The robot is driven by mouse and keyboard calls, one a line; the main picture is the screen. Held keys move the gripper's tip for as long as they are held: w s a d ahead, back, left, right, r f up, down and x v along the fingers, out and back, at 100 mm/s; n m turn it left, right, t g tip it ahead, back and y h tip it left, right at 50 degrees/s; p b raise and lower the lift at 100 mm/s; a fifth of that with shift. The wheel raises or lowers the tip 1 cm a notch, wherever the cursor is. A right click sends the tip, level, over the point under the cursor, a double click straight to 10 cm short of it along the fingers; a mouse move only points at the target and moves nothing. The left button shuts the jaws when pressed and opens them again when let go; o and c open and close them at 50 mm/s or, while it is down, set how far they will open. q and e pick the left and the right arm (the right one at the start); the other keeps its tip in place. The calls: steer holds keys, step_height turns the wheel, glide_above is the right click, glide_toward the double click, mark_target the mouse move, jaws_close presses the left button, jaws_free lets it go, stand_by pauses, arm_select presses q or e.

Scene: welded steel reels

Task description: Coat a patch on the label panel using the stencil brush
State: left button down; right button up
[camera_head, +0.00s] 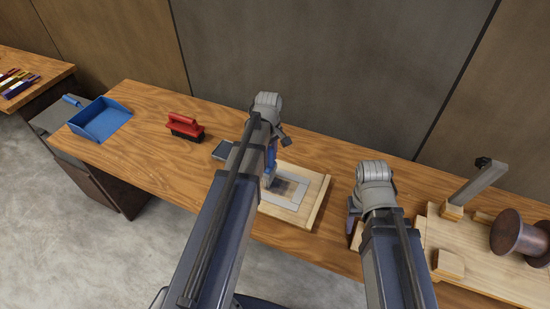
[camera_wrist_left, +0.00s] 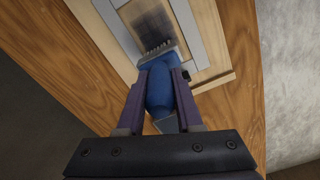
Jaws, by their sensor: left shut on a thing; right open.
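My left gripper (camera_wrist_left: 160,100) is shut on the blue handle of the stencil brush (camera_wrist_left: 160,84) in the left wrist view. The brush's bristles are at the edge of a dark patch (camera_wrist_left: 153,22) inside a grey frame on the wooden label panel (camera_wrist_left: 212,78); I cannot tell whether they touch. In the head view the panel (camera_head: 312,199) lies on the bench, and my left arm hides part of it. The dark patch also shows there beside the brush. My right gripper (camera_head: 354,222) is open, low over the bench to the right of the panel, mostly hidden by its own arm.
A blue dustpan (camera_head: 101,120) and a red-handled brush (camera_head: 185,125) lie on the bench at left. A dark tray (camera_head: 221,151) is behind my left arm. At right are a wooden board (camera_head: 480,268) and a brown reel (camera_head: 518,236).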

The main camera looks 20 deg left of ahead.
arm_select(q)
steer(key=shift+a, duration=0.2)
steer(key=a, duration=0.3)
steer(key=shift+a, duration=0.1)
steer(key=shift+f, duration=0.1)
steer(key=shift+s+d+f, duration=0.1)
steer(key=shift+s+d, duration=0.15)
steer(key=shift+d, duration=0.6)
steer(key=shift+s+d, duration=0.2)
steer(key=shift+d, duration=0.8)
